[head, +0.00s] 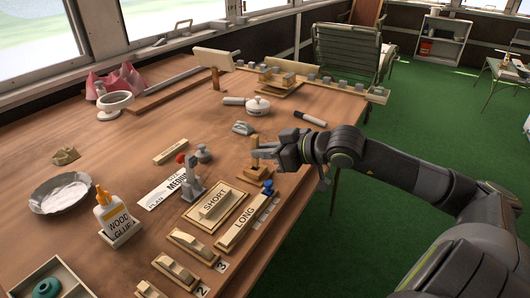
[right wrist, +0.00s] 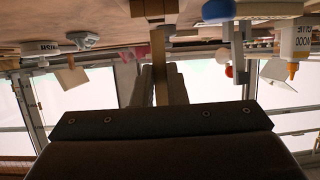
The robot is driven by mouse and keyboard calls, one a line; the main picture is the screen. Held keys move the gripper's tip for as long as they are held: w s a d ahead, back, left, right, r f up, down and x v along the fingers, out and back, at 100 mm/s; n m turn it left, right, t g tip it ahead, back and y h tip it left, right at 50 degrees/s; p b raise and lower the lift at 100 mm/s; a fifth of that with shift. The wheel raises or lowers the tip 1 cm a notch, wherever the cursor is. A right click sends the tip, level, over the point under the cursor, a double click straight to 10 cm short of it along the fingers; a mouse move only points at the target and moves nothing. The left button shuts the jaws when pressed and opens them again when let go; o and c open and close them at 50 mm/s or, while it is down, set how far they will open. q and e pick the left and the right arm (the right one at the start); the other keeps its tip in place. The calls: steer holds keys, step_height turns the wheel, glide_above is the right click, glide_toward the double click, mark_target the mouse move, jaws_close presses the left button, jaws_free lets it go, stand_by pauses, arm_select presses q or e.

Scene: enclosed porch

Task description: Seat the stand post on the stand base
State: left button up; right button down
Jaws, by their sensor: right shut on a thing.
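My right gripper (head: 262,152) comes in from the right in the head view. It is shut on the stand post (head: 255,143), a slim upright wooden piece, which also shows between the fingers in the right wrist view (right wrist: 159,65). The stand base (head: 256,174), a small square wooden block, is on the table directly below the post. In the upside-down wrist view the base (right wrist: 153,8) appears in line with the post's lower end. I cannot tell whether the post is fully in the base or just above it. My left gripper is not in view.
A glue bottle (head: 115,222) and foil dish (head: 62,193) stand left. A marker (head: 310,119) lies behind the gripper. Bare tabletop lies at centre left.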

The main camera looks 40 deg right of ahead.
steer(key=shift+b, duration=1.1)
stand_by(1.5)
steer(key=shift+f+b, duration=1.25)
steer(key=shift+b, duration=0.3)
stand_by(0.7)
steer(key=c, duration=0.7)
jaws_free()
steer(key=shift+s+d+r+p, duration=0.3)
steer(key=shift+s+r+p, duration=0.5)
steer(key=shift+p, duration=0.7)
steer(key=shift+s+d+r+p, duration=0.35)
steer(key=shift+s+r+p, duration=0.3)
steer(key=shift+p, duration=1.15)
steer(key=shift+s+d+r+p, duration=0.3)
steer(key=shift+s+r+p, duration=0.3)
steer(key=shift+p, duration=1.2)
